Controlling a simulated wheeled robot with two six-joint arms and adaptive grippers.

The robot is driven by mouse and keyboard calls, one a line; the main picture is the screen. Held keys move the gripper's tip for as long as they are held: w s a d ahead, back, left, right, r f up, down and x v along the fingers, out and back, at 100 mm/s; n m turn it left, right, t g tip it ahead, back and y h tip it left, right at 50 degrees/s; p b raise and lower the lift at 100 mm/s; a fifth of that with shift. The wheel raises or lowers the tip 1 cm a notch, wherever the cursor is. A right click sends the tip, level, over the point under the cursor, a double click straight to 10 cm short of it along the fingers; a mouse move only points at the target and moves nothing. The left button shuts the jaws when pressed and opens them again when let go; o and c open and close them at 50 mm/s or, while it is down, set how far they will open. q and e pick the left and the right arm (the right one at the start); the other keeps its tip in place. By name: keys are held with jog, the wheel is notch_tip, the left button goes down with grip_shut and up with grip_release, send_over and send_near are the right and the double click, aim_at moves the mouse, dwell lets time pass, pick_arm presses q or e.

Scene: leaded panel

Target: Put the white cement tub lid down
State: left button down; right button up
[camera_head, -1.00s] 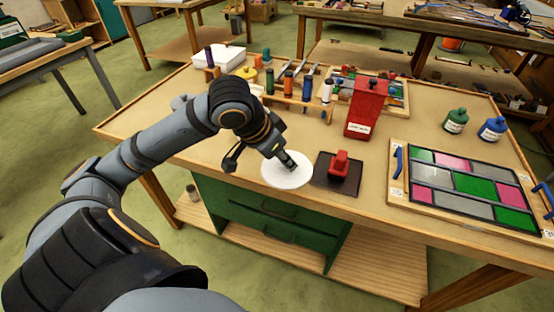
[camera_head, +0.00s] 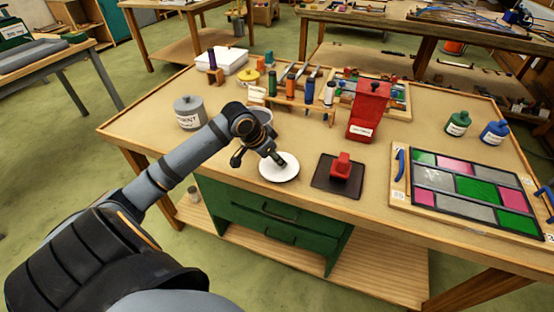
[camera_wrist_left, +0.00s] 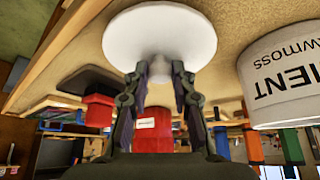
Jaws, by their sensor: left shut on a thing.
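The white lid (camera_head: 281,175) is a round disc near the bench's front edge. My left gripper (camera_head: 279,161) is shut on its small middle knob from above. In the left wrist view the lid (camera_wrist_left: 160,32) lies across the fingertips (camera_wrist_left: 160,70). I cannot tell whether the lid touches the bench top. A grey tub (camera_head: 189,113) with a cement label stands at the left of the bench. A pale tub with cement lettering (camera_wrist_left: 285,80) shows at the right of the wrist view. My right gripper is not in view.
A dark pad with a red block (camera_head: 341,167) lies right of the lid. Behind stand a red dispenser (camera_head: 368,110) and a rack of tubes (camera_head: 300,102). The leaded panel (camera_head: 465,185) fills the right. Bare bench lies left of the lid.

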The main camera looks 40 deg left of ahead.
pick_arm(q)
jog(key=shift+f, duration=0.35)
jog(key=c, duration=1.1)
grip_release()
jog(key=shift+f, duration=0.15)
